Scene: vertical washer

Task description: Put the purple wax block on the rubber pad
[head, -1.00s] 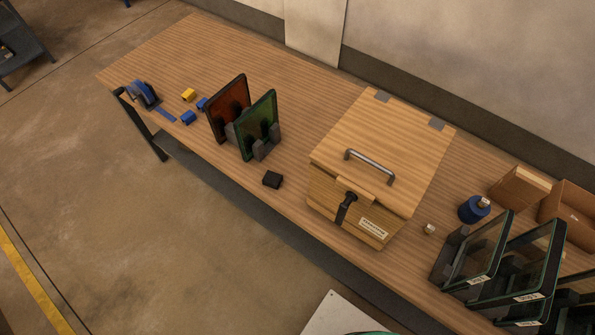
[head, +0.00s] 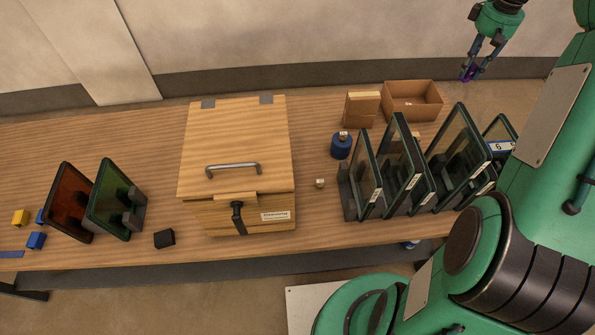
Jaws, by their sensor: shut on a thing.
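My gripper (head: 472,66) is at the upper right of the head view, pointing down, raised above the back right of the table. It is shut on the purple wax block (head: 467,74), which shows only as a small purple piece between the fingertips. I cannot make out a rubber pad for certain. A small black block (head: 164,238) lies near the table's front edge, right of the green panel, and I cannot tell whether it is the pad.
A wooden box with a handled lid (head: 235,150) stands mid-table. Several framed glass panels (head: 397,165) stand at right, with a blue bottle (head: 341,146) and an open cardboard box (head: 413,100) nearby. Orange (head: 70,200) and green panels (head: 108,198) stand left. Bare table lies behind them.

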